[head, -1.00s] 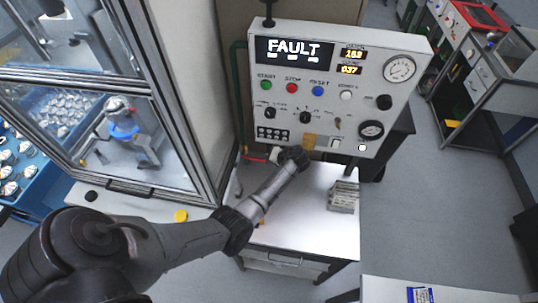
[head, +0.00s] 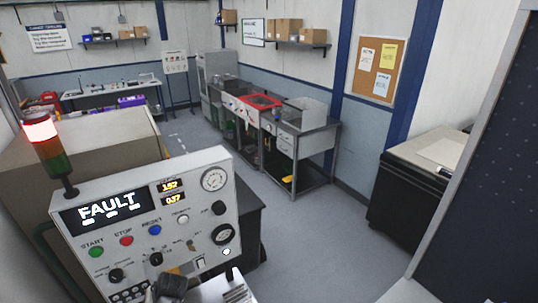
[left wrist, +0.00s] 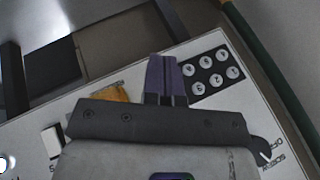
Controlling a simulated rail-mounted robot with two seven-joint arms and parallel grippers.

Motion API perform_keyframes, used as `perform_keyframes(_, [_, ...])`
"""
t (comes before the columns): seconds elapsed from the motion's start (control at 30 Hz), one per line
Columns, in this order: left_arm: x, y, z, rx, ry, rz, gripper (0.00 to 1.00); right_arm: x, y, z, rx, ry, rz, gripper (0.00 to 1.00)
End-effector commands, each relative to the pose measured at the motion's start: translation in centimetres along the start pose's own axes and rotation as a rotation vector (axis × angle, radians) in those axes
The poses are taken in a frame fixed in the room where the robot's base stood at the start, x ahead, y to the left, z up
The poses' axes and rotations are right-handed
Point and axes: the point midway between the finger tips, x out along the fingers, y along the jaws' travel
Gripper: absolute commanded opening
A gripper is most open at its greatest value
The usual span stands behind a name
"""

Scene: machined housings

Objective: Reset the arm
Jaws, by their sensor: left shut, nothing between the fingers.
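The control panel (head: 140,225) stands at the lower left of the head view. Its display (head: 105,210) reads FAULT. A green START button (head: 96,251), a red STOP button (head: 126,240) and a blue RESET button (head: 155,230) sit in a row below it. My left arm's end shows at the bottom edge, in front of the panel's lower part; its fingertips cannot be made out there. In the left wrist view my left gripper (left wrist: 166,80) is shut and empty, its purple fingers beside the numbered keypad (left wrist: 211,72). Whether they touch the panel, I cannot tell. My right gripper is not in view.
A signal tower (head: 45,140) beside the panel glows red on top. Knobs, switches and a gauge (head: 214,179) fill the panel. A workbench with a red tray (head: 262,101) stands farther back. The grey floor between is clear. A dark cabinet (head: 420,190) stands at right.

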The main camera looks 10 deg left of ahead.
Motion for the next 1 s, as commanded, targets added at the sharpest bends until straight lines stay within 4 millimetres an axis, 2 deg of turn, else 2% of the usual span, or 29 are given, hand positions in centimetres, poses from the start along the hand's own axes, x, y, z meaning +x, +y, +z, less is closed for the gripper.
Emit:
perform_keyframes(0.1, [-5.2, -0.2, -2.7, -0.009, 0.124, 0.115, 0.00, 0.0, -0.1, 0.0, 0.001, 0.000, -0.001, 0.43])
perform_keyframes(0.2, [-10.5, -0.5, -4.2, 0.000, 0.255, 0.220, 0.00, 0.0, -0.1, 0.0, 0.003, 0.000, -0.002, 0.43])
perform_keyframes(0.27, [-13.4, -0.4, -3.9, 0.022, 0.333, 0.280, 0.00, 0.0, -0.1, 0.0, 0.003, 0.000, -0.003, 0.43])
perform_keyframes(0.3, [-15.2, -0.3, -3.3, 0.041, 0.383, 0.320, 0.00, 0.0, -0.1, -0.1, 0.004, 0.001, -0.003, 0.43])
perform_keyframes(0.37, [-17.5, 0.0, -1.6, 0.077, 0.448, 0.376, 0.00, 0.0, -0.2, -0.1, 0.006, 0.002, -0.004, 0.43])
perform_keyframes(0.47, [-20.7, 0.7, 2.6, 0.149, 0.535, 0.468, 0.00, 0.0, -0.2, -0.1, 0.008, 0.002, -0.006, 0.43])
perform_keyframes(0.53, [-22.4, 1.2, 6.7, 0.203, 0.576, 0.534, 0.00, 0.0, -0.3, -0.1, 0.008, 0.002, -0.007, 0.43])
perform_keyframes(0.63, [-23.7, 1.6, 13.1, 0.284, 0.592, 0.609, 0.00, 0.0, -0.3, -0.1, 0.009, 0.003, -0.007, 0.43])
perform_keyframes(0.7, [-23.6, 1.7, 17.1, 0.331, 0.570, 0.637, 0.00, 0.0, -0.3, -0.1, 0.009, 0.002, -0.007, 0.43])
perform_keyframes(0.77, [-23.0, 1.7, 20.3, 0.366, 0.535, 0.647, 0.00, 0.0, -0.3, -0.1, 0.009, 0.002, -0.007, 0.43])
perform_keyframes(0.9, [-20.1, 1.9, 27.0, 0.444, 0.397, 0.651, 0.00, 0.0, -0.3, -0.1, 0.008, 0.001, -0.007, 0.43])
perform_keyframes(1.0, [-18.3, 1.6, 30.7, 0.479, 0.309, 0.644, 0.00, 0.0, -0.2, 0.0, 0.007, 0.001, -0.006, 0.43])
